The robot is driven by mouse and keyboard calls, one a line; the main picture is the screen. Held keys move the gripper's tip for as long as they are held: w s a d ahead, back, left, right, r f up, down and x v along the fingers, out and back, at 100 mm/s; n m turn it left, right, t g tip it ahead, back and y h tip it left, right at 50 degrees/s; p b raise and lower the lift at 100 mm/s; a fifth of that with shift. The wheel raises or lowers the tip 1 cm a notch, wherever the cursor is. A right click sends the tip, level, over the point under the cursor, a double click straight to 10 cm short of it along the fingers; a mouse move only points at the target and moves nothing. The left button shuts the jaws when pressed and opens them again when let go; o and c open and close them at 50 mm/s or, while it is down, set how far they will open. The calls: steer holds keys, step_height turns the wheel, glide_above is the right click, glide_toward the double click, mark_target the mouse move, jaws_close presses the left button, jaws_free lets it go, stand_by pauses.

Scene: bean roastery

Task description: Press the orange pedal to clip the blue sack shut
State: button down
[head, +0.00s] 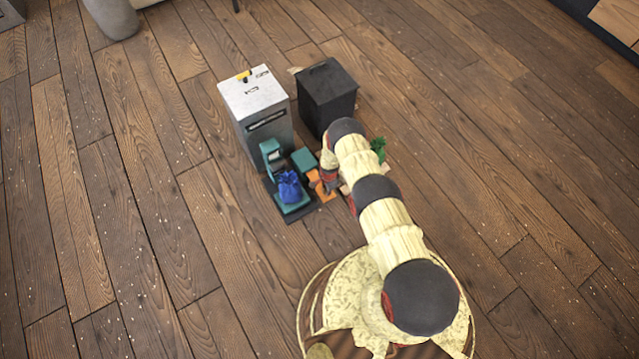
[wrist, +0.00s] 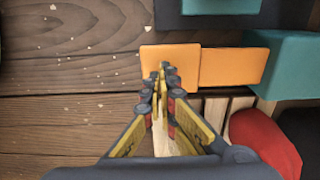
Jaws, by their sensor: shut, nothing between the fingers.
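The orange pedal (head: 322,186) is low beside the teal clipping machine (head: 270,153), to the right of the blue sack (head: 289,187). The blue sack stands on the machine's teal platform (head: 294,209). In the wrist view the orange pedal (wrist: 218,66) shows as a wide plate with a bar running right to a teal block (wrist: 285,62). My gripper (wrist: 163,70) is shut and empty, with its fingertips over the pedal's left plate. I cannot tell whether they touch it. In the head view my arm partly hides the gripper.
A grey-white cabinet (head: 255,105) and a black bin (head: 327,92) stand behind the machine. A green plant-like thing (head: 379,147) is right of my arm. A red rounded thing (wrist: 262,140) lies below the pedal in the wrist view. The wooden floor is open at left.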

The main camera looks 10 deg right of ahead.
mark_target(328, 197)
steer(key=shift+f, duration=1.55)
steer(key=shift+s+f, duration=0.1)
steer(key=shift+f, duration=0.9)
steer(key=shift+s+f, duration=0.1)
steer(key=shift+f, duration=0.05)
steer(key=shift+r, duration=0.2)
step_height(328, 197, up, 9)
steer(key=p, duration=0.6)
steer(key=shift+f, duration=0.1)
